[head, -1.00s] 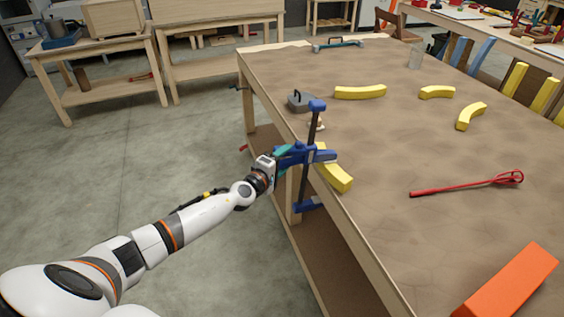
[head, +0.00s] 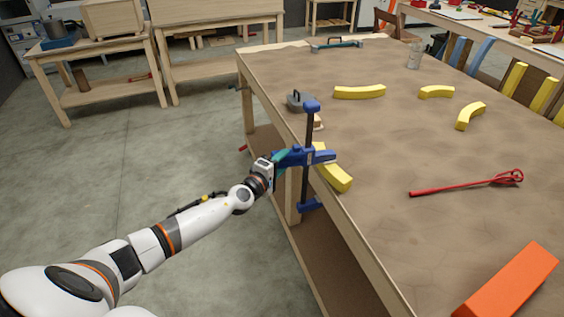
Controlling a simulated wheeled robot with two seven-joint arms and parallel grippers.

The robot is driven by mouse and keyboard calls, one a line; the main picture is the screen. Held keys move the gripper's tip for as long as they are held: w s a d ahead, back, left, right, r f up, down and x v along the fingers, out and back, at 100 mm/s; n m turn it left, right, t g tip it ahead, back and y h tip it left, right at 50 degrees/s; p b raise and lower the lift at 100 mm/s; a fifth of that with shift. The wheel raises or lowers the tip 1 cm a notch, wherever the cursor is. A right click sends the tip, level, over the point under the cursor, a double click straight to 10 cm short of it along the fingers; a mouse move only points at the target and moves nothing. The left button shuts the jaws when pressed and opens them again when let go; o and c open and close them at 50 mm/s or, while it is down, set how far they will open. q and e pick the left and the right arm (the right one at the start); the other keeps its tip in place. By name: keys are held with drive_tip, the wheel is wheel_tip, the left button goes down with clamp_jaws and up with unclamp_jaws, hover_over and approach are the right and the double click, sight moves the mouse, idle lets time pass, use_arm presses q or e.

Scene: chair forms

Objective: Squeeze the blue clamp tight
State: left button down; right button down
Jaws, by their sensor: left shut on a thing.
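The blue clamp (head: 310,156) stands upright at the left edge of the workbench. Its dark bar (head: 308,130) runs up and down, with a blue end at the top and a blue jaw (head: 311,205) below the bench top's edge. A curved yellow piece (head: 335,178) lies on the bench beside the clamp and is partly hidden behind it. My left gripper (head: 284,158) reaches in from the left and is shut on the clamp near its blue sliding part and teal handle. The fingertips are small and partly hidden. My right gripper is not in view.
The workbench (head: 400,150) also holds several curved yellow pieces (head: 360,91), a red tool (head: 465,184), an orange block (head: 508,282), a grey object (head: 298,101) and a clear cup (head: 414,57). Other wooden benches stand behind. The floor at left is clear.

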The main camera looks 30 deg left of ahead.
use_arm(q)
drive_tip(key=shift+s, duration=0.25)
drive_tip(key=c, duration=0.7)
unclamp_jaws()
drive_tip(key=shift+c, duration=0.2)
drive_tip(key=shift+f+b, duration=0.5)
clamp_jaws()
drive_tip(key=shift+s, duration=0.1)
drive_tip(key=shift+d+r+p, duration=0.1)
drive_tip(key=shift+r+p, duration=0.25)
drive_tip(key=shift+p, duration=0.9)
